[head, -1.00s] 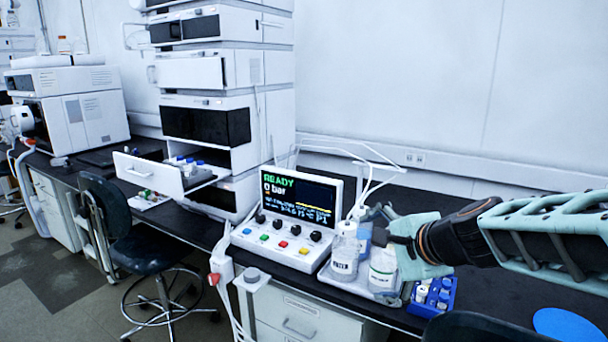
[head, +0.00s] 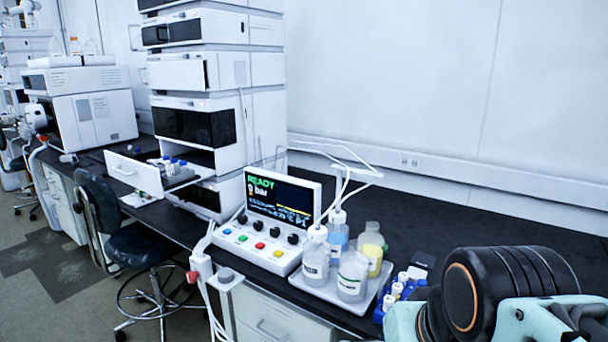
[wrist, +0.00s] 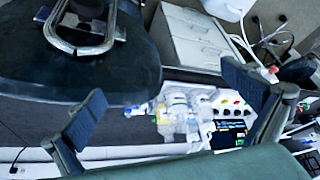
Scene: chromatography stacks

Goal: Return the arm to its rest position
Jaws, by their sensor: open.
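My gripper (wrist: 165,103) is open, with its two dark fingers wide apart and nothing between them in the wrist view. In the head view my arm fills the lower right corner, above the bench's front edge; the fingers cannot be made out there. A white tray (head: 331,304) with several bottles stands right of the control box, apart from my arm. The bottles (wrist: 180,106) also show small beyond the fingers in the wrist view. A blue vial rack (head: 379,312) beside the tray is partly hidden by my arm.
The control box (head: 281,203) reads READY. An open drawer (head: 134,173) juts from the instrument stack (head: 200,76). A stool (head: 140,247) stands before the bench; a dark seat (wrist: 75,60) is close in the wrist view. The bench behind the bottles (head: 440,222) is clear.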

